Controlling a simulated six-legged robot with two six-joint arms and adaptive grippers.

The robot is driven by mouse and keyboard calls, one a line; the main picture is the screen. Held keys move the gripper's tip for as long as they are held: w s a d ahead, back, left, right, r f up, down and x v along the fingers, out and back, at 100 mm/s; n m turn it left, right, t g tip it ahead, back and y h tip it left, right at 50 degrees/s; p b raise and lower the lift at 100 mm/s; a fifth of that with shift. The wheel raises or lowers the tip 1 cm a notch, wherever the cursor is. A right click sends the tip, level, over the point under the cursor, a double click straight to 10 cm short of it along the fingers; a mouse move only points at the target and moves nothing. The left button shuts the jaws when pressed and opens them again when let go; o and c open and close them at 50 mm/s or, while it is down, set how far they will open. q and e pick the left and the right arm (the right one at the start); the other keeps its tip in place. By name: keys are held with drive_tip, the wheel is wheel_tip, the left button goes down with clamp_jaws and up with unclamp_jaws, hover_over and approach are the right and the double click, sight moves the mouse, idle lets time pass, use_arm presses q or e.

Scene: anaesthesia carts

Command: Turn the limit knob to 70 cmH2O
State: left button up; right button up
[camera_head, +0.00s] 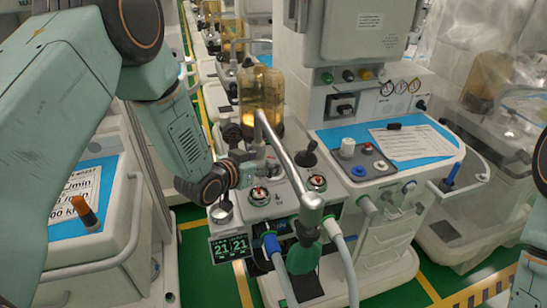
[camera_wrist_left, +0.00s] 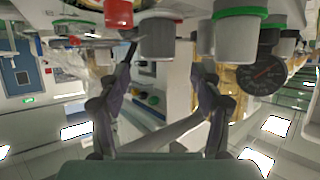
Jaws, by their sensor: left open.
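The limit knob cannot be singled out by a readable label. Candidates on the cart's top panel in the head view are two round knobs with red centres, the left knob (camera_head: 260,195) and the right knob (camera_head: 317,183), and a dark knob (camera_head: 306,157) behind them. My left gripper (camera_head: 250,170) is at the panel's left side, partly hidden by its own wrist. In the left wrist view my left gripper (camera_wrist_left: 163,62) has its fingers spread, with a grey cylindrical part (camera_wrist_left: 157,40) beyond and between the tips. No scale value is readable. My right gripper is out of view.
A silver pipe (camera_head: 284,155) crosses in front of the panel. Hoses (camera_head: 345,262) and a display (camera_head: 230,247) are at the cart's front. An amber canister (camera_head: 261,92) stands behind. A dark gauge (camera_wrist_left: 262,75) shows in the left wrist view. Another cart (camera_head: 95,262) stands left.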

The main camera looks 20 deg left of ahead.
sight(273, 159)
use_arm(q)
drive_tip(key=x, duration=0.4)
drive_tip(key=shift+w+d+f, duration=0.25)
drive_tip(key=shift+d, duration=0.15)
drive_tip(key=shift+w+a+f, duration=0.1)
drive_tip(key=shift+w, duration=0.05)
drive_tip(key=shift+a, duration=0.15)
drive_tip(key=shift+w+d, duration=0.35)
drive_tip(key=shift+s+a, duration=0.2)
drive_tip(key=shift+a, duration=0.05)
drive_tip(key=c, duration=0.6)
drive_tip(key=shift+d, duration=0.15)
drive_tip(key=c, duration=0.3)
drive_tip(key=shift+c, duration=1.3)
